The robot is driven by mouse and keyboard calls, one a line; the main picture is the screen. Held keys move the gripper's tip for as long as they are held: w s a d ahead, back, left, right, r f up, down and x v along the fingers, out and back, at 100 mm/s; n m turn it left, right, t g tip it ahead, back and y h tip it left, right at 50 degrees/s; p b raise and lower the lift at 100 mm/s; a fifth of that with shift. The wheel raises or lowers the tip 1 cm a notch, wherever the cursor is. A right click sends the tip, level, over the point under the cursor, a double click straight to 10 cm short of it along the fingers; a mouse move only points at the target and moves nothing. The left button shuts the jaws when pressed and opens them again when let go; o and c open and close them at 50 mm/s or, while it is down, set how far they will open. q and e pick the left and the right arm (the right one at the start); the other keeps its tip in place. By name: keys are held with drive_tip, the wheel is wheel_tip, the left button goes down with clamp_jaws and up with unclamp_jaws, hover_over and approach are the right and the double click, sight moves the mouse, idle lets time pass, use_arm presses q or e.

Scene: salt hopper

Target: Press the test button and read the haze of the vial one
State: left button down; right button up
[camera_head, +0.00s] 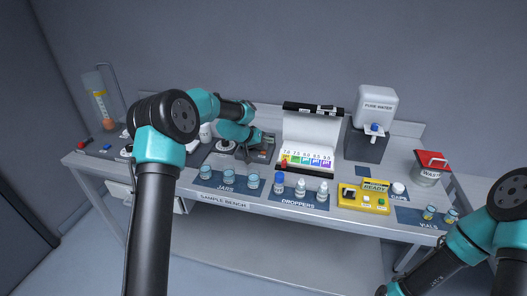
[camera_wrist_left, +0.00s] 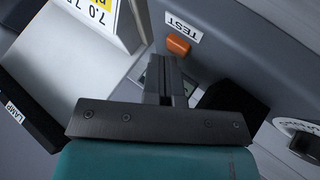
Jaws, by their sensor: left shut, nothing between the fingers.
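The orange test button (camera_wrist_left: 178,45), beside a white TEST label (camera_wrist_left: 182,29), is on a grey device in the left wrist view. In the head view this dark grey device (camera_head: 262,152) stands at the back, left of the white card stand. My left gripper (camera_wrist_left: 165,62) is shut and empty, its tips close to the button; I cannot tell whether they touch. In the head view the left gripper (camera_head: 255,138) is over the device, partly hidden by my arm. Two small vials (camera_head: 429,212) (camera_head: 451,216) stand at the right; their numbers are unreadable. My right gripper is out of view.
Jars (camera_head: 228,176) and dropper bottles (camera_head: 300,187) line the front edge. A yellow device (camera_head: 363,197) marked READY stands right of them. The white card stand (camera_head: 309,145) is close to the left gripper. A water dispenser (camera_head: 374,120) and waste bin (camera_head: 428,170) are right.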

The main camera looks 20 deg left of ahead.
use_arm(q)
drive_tip(key=shift+s+f, duration=0.1)
drive_tip(key=shift+f, duration=0.25)
drive_tip(key=shift+r, duration=1.3)
drive_tip(key=shift+r, duration=0.15)
drive_tip(key=shift+r, duration=2.4)
